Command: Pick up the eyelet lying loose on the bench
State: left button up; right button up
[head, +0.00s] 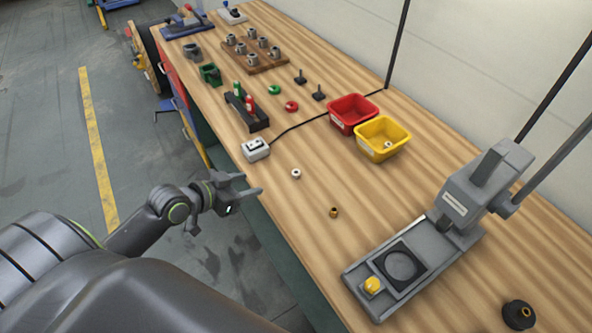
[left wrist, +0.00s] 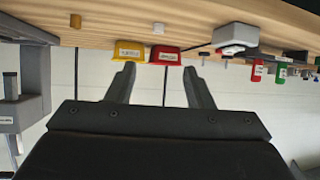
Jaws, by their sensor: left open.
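A small white ring, which looks like the eyelet (head: 296,173), lies loose on the wooden bench (head: 300,222) near its front edge. It also shows in the left wrist view (left wrist: 158,27), where the scene appears upside down. A small brass-coloured piece (head: 333,212) stands nearby; it also shows in the wrist view (left wrist: 75,20). My left gripper (head: 252,184) is open and empty, just off the bench's front edge, to the left of the white ring and apart from it. My right gripper is not in view.
A yellow bin (head: 369,149) with a small pale ring inside and a red bin (head: 338,118) stand behind the eyelet. A white switch box (head: 256,150) with a cable sits left of it. A grey press (head: 441,226) stands to the right. The bench around the eyelet is clear.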

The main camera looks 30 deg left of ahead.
pick_arm(q)
jog(key=p, duration=0.2)
send_near(295, 173)
jog(key=x, duration=0.3)
jog(key=shift+w, duration=0.3)
jog(key=shift+w+d+f, duration=0.15)
jog(key=shift+w, duration=0.2)
jog(key=p+x, duration=0.1)
jog(key=x, duration=0.2)
jog(key=shift+s, duration=0.1)
jog(key=shift+x, duration=0.8)
jog(key=shift+f, duration=0.1)
jog(key=shift+s, duration=0.1)
jog(key=shift+c, duration=0.2)
grip_shut()
